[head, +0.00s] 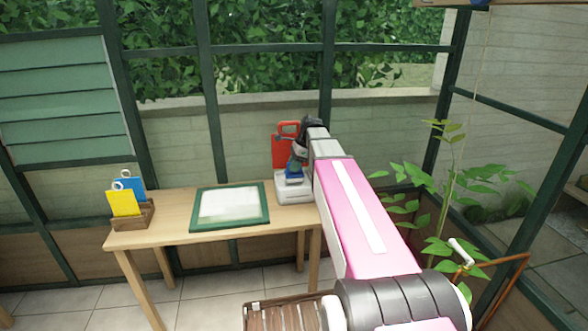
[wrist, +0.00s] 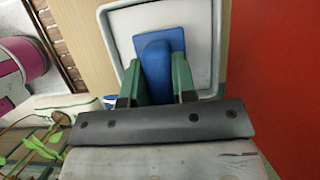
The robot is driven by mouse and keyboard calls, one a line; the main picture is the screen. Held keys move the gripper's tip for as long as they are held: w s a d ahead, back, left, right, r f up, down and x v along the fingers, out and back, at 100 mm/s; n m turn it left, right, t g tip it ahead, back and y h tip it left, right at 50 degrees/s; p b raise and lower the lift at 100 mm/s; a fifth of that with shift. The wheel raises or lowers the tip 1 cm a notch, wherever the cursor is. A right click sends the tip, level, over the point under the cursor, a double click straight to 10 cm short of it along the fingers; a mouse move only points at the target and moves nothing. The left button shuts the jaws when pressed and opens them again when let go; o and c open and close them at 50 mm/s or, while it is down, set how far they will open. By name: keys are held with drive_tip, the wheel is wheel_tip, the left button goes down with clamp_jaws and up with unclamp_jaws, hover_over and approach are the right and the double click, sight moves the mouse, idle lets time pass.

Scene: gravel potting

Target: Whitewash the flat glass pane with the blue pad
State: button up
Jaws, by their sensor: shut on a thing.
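The flat glass pane (head: 212,208) lies in a green frame (head: 259,221) on the wooden table. Most of it looks white, with uneven, darker edges. My gripper (head: 295,166) is at the table's right end, above a white tray (head: 291,195). It is shut on the blue pad (head: 294,173). In the wrist view the blue pad (wrist: 160,65) sits between my gripper's green fingers (wrist: 158,85), over the white tray (wrist: 205,30) with a pale inside. I cannot tell whether the pad touches the tray's contents.
A wooden rack (head: 141,217) with a yellow card (head: 122,204) and a blue card (head: 133,186) stands at the table's left end. A leafy plant (head: 440,185) grows to the right. Bare table (head: 172,212) lies between rack and frame.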

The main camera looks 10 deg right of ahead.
drive_tip(key=shift+r, duration=2.7)
